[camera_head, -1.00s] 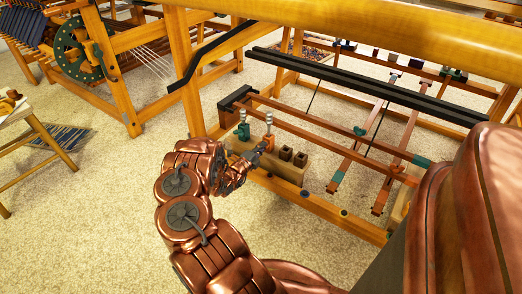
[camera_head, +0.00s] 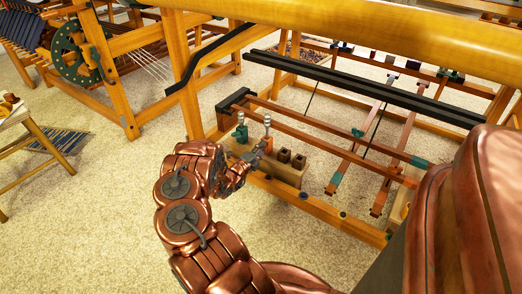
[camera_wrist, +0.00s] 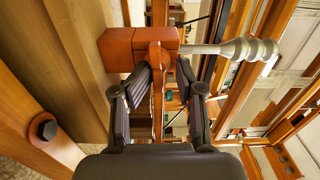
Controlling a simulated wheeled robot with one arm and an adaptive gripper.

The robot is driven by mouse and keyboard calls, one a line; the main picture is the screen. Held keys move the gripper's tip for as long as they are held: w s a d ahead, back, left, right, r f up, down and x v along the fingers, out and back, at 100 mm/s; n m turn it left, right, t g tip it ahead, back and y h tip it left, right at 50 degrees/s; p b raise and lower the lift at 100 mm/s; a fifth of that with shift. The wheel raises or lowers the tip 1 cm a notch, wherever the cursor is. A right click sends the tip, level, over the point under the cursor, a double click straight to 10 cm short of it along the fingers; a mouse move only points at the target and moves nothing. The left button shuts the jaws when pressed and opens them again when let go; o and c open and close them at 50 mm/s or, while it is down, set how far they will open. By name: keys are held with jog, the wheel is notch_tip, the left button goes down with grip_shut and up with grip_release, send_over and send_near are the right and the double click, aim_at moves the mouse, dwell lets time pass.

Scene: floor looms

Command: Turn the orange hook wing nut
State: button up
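The orange hook wing nut (camera_wrist: 142,48) fills the upper middle of the wrist view, with a blocky body on a pale ribbed shaft (camera_wrist: 240,48) and a narrow wing hanging from it. My gripper (camera_wrist: 161,78) has one dark finger on each side of this wing. The left finger is close against the wing; a gap shows at the right finger, so it is open around it. In the head view, the orange nut (camera_head: 267,144) sits on its upright hook at the loom's wooden block, with my gripper (camera_head: 254,156) at it, its fingertips partly hidden.
A teal hook nut (camera_head: 240,133) stands just left of the orange one. A wooden block with two dark square pegs (camera_head: 291,159) is to the right. Loom beams (camera_head: 330,128) run behind; a frame rail with a dark bolt (camera_wrist: 43,129) is at left in the wrist view.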

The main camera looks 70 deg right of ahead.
jog(key=shift+w+a+f, duration=0.1)
jog(key=shift+w+a, duration=0.05)
jog(key=v, duration=1.1)
jog(key=shift+a, duration=0.4)
